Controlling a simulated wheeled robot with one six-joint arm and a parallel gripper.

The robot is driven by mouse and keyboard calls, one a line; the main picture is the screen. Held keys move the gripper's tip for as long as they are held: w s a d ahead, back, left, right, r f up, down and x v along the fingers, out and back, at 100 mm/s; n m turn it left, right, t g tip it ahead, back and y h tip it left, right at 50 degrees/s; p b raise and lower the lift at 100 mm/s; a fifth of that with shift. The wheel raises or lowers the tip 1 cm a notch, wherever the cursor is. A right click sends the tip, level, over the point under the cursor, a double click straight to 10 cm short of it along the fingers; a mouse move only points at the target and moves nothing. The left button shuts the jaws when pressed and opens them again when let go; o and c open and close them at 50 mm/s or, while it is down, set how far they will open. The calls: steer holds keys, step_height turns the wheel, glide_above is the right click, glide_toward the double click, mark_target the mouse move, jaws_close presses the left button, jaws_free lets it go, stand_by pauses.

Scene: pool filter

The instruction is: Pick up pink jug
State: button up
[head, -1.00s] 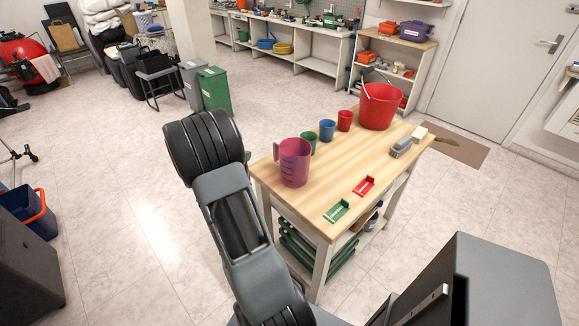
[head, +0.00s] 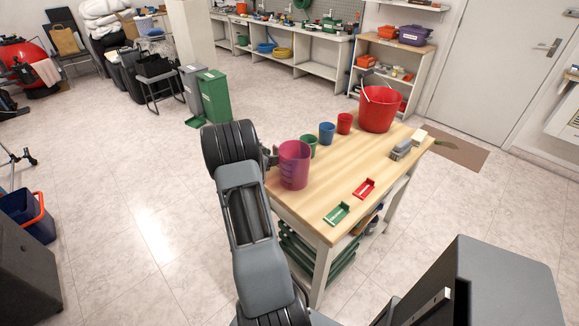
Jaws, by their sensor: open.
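The pink jug (head: 294,166) stands upright on the near left part of the wooden table top. My gripper (head: 270,157) is at the jug's left side, where the handle is, mostly hidden behind my arm's dark wrist. It is open. The handle is largely covered by the gripper, and I cannot tell whether the fingers are around it or touch it.
Green (head: 309,146), blue (head: 327,133) and red (head: 344,123) cups stand in a row behind the jug, with a red bucket (head: 379,108) beyond. Green (head: 337,213) and red (head: 364,188) holders lie at the front of the table (head: 300,205). Its middle is clear.

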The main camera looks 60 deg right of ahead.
steer(key=shift+x, duration=1.55)
steer(key=shift+c, duration=0.4)
jaws_close()
steer(key=shift+r, duration=0.1)
